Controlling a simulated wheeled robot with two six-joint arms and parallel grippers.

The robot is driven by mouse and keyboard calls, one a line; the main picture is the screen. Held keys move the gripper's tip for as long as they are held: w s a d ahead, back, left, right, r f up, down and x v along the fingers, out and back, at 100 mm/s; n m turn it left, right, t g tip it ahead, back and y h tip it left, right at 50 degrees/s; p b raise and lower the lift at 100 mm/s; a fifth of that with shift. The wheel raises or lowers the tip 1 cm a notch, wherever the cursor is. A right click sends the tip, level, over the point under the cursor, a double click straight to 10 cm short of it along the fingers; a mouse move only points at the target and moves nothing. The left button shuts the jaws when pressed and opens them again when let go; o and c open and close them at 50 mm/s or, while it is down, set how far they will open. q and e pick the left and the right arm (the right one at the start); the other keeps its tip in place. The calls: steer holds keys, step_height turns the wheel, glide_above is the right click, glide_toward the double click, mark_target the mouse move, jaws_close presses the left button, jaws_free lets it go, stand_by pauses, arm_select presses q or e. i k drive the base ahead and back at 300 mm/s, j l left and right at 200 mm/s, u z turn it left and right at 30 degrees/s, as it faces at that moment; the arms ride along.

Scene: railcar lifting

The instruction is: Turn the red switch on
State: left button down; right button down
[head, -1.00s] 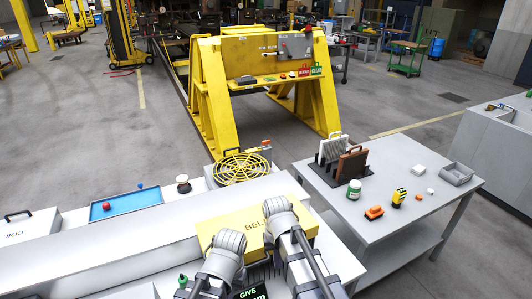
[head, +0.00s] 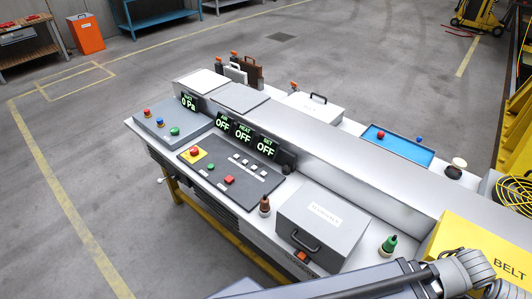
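A dark sloped control panel (head: 232,168) lies on the grey console in the head view. It carries a red rectangular switch (head: 229,180), a red mushroom button (head: 195,152) on a yellow plate, a green button (head: 211,168) and several small white switches (head: 243,163). I cannot tell whether the red switch is pressed. Three displays behind it, air (head: 222,122), heat (head: 243,132) and a third (head: 267,146), read OFF. Parts of my arm show at the lower right, right of and nearer than the panel. Neither gripper shows.
A grey panel (head: 172,125) with red, blue and green knobs is left of the control panel, by a 0 Pa display (head: 189,102). The floor left of the console is clear.

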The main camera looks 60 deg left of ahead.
mark_target(194, 151)
steer(key=u, duration=2.45)
